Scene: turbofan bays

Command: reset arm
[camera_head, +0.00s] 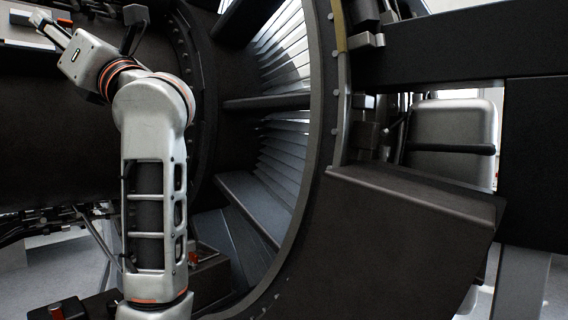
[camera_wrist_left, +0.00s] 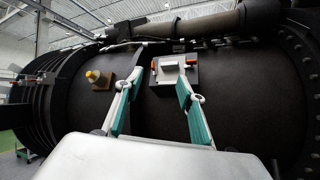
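My left arm rises from the bottom left of the head view and bends at the top toward the upper left. My left gripper (camera_head: 50,28) is at the upper left in front of the dark engine casing. In the left wrist view the same gripper (camera_wrist_left: 160,84) has its two teal-padded fingers spread apart with nothing held between them. Beyond the fingertips, a light box with orange ends (camera_wrist_left: 171,67) sits on a plate on the dark casing (camera_wrist_left: 250,95). My right gripper is in neither view.
A yellow knob on a brown plate (camera_wrist_left: 97,79) is left of the fingers. In the head view, the round engine opening with metal vanes (camera_head: 285,150) is right of my arm. A dark ledge (camera_head: 415,205) juts out farther right. Red-topped fittings (camera_head: 57,311) are low at left.

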